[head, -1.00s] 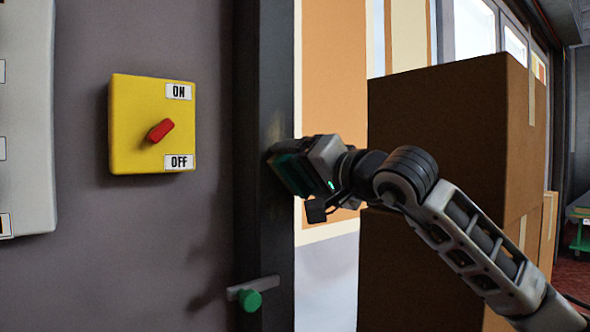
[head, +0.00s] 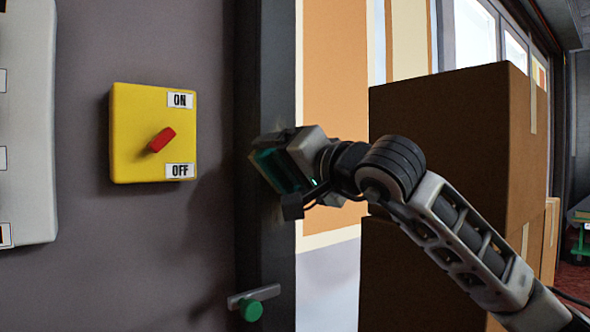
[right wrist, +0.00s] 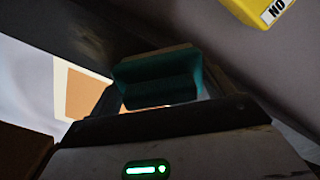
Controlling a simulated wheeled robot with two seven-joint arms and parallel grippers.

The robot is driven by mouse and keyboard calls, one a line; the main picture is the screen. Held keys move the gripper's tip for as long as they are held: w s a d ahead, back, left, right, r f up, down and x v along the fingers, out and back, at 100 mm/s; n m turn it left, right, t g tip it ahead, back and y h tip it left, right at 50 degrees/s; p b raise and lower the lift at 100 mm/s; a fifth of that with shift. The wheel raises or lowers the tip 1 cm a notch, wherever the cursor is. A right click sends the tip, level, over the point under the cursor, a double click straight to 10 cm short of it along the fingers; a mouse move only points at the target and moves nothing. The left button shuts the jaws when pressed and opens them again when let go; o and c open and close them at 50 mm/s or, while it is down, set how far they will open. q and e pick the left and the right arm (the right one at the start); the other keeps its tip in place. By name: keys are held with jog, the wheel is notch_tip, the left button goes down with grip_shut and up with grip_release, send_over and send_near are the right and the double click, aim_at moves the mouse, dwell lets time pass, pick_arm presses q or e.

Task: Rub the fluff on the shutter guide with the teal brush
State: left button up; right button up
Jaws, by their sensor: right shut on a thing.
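The shutter guide (head: 265,60) is the dark upright rail in the middle of the head view. My right gripper (head: 279,163) is in front of it, reaching in from the right. It is shut on the teal brush (head: 270,170), which lies over the rail's face, tilted. In the right wrist view the teal brush (right wrist: 157,80) sits between the fingers, its far side towards a dark surface. Whether it touches the rail is hard to tell. The fluff does not show clearly; the brush and gripper cover that part of the rail. My left gripper is not in view.
A yellow switch box (head: 140,105) with a red knob is on the wall left of the rail. A latch with a green knob (head: 251,310) is low on the rail. Stacked cardboard boxes (head: 450,120) stand at the right, behind my right arm.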

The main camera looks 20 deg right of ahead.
jog(key=shift+w+r+p, duration=0.1)
jog(key=shift+r+p, duration=0.9)
jog(key=shift+r, duration=0.3)
jog(key=shift+w+d+f, duration=0.1)
jog(key=shift+w+d, duration=0.1)
jog(key=shift+d, duration=0.4)
jog(key=shift+w+d+r, duration=0.1)
jog(key=shift+w+d, duration=0.15)
jog(key=shift+d, duration=0.4)
jog(key=shift+w+d+f, duration=0.1)
jog(key=shift+w+d, duration=0.1)
jog(key=shift+d, duration=0.4)
jog(key=shift+r+p, duration=1.15)
jog(key=shift+r, duration=0.1)
jog(key=shift+s+a+f, duration=0.1)
jog(key=shift+s+a, duration=0.05)
jog(key=shift+a, duration=0.25)
jog(key=shift+s+a+b, duration=0.3)
jog(key=shift+a+b, duration=0.05)
jog(key=shift+a, duration=0.45)
jog(key=shift+s+a+b, duration=0.25)
jog(key=shift+a+b, duration=0.05)
jog(key=shift+a, duration=0.45)
jog(key=b+v, duration=0.2)
jog(key=v, duration=0.4)
